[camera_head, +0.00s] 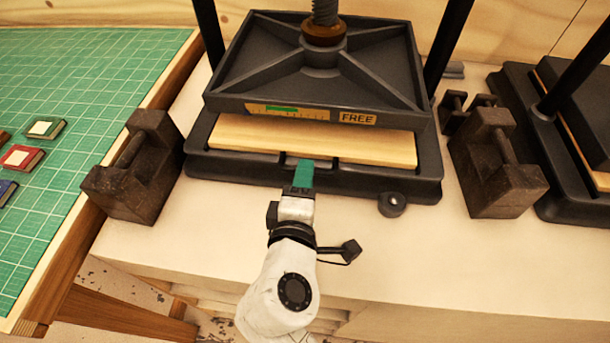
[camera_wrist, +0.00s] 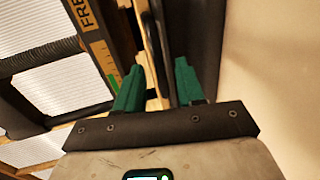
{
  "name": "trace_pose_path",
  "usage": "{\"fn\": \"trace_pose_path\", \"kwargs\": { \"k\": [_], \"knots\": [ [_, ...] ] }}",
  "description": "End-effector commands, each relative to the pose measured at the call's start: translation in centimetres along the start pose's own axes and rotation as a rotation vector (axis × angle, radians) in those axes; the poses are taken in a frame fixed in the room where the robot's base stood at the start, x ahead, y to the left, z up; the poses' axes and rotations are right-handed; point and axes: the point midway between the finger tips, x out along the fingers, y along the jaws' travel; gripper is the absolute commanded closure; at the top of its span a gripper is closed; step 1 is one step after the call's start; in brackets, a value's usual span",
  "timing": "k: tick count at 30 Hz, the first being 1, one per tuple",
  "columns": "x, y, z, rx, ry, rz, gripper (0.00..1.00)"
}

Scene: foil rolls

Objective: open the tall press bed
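The tall press has a dark ribbed platen (camera_head: 320,75) raised on a screw, with a gauge strip and the word FREE on its front edge; the strip also shows in the wrist view (camera_wrist: 97,40). Beneath it, apart from the platen, lies a pale wooden board (camera_head: 270,136) on the dark press bed (camera_head: 405,183). My gripper (camera_head: 303,172) is at the middle of the bed's front edge, below the board. In the wrist view its green fingers (camera_wrist: 158,85) stand apart, with the board edge and dark bed seen beyond the gap. Contact cannot be told.
Rusty iron weights flank the press at left (camera_head: 135,170) and right (camera_head: 495,165). A second press (camera_head: 570,130) stands at far right. A green cutting mat (camera_head: 70,90) with small books lies at left.

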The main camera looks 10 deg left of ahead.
Motion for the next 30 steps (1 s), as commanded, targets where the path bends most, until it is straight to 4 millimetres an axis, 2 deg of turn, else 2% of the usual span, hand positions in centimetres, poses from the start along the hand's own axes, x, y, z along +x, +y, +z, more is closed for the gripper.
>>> {"fn": "trace_pose_path", "kwargs": {
  "k": [11, 23, 30],
  "knots": [
    [0.61, 0.0, 0.01, 0.001, 0.0, 0.0, 0.62],
    [0.58, -0.02, 0.01, 0.001, 0.0, -0.001, 0.99],
    [0.58, -0.04, 0.01, 0.001, 0.0, -0.001, 1.0]
  ]
}}
